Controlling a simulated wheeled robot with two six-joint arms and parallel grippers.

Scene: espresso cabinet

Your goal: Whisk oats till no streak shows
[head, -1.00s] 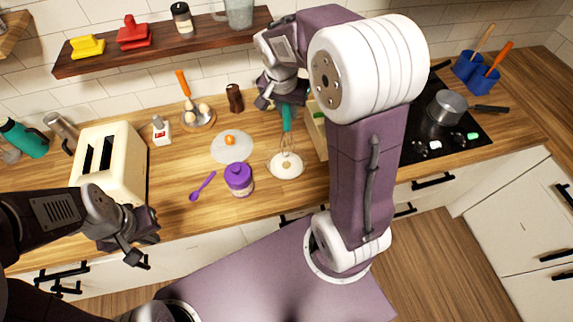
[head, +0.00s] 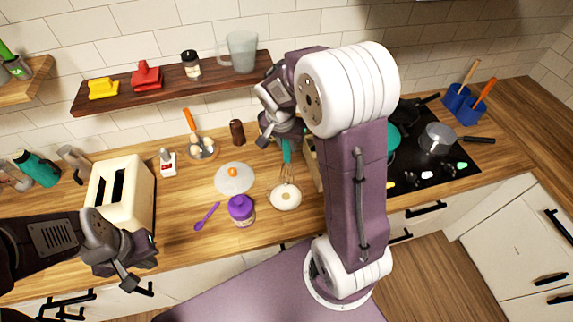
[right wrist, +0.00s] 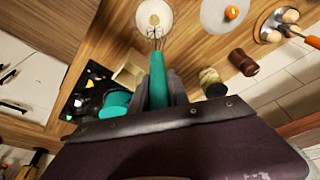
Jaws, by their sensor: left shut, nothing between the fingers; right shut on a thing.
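My right gripper (head: 285,146) is shut on the teal handle of a whisk (head: 287,172). The whisk points down, its wire end at or just above a small white bowl (head: 285,197) on the counter. The right wrist view also shows the whisk (right wrist: 157,75) and the bowl (right wrist: 154,14) beyond its wires. The bowl's contents look pale; streaks are too small to make out. My left gripper (head: 136,272) is shut and empty, in front of the toaster near the counter's front edge.
A purple-lidded jar (head: 241,209), a purple spoon (head: 207,216) and a white lid with orange knob (head: 234,179) lie left of the bowl. A cream toaster (head: 122,194) stands further left. The black stove (head: 436,165) with a pot is right. A wooden shelf (head: 170,86) hangs behind.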

